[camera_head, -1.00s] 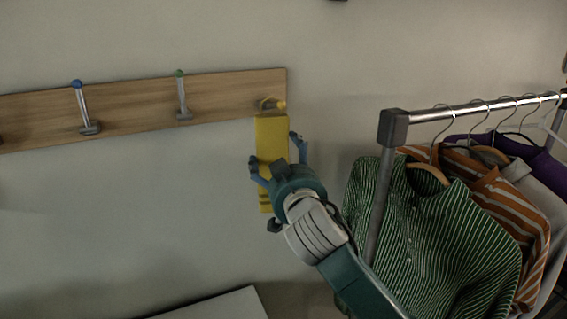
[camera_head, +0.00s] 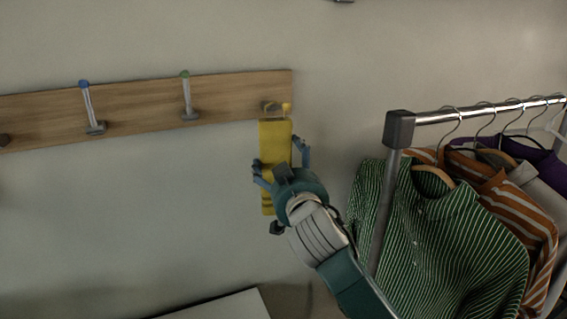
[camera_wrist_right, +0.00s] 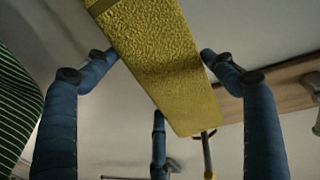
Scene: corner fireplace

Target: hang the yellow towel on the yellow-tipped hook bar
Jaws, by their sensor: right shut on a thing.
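The yellow towel (camera_head: 274,137) hangs as a narrow upright strip in front of the wall, its top edge just below the yellow-tipped hook bar (camera_head: 285,107). My right gripper (camera_head: 278,153) is shut on the towel from the front and below. In the right wrist view the towel (camera_wrist_right: 160,60) runs between blue fingers (camera_wrist_right: 153,56). The yellow-tipped bar (camera_wrist_right: 208,158) shows close by the towel's end there, with a thin dark loop near it. I cannot tell whether the loop is around the bar. My left gripper is not in view.
The wooden rack board (camera_head: 150,105) also carries a blue-tipped hook (camera_head: 88,100) and a green-tipped hook (camera_head: 187,95). A clothes rail (camera_head: 399,130) with shirts (camera_head: 430,235) stands close right of my right arm. The wall below the board is clear.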

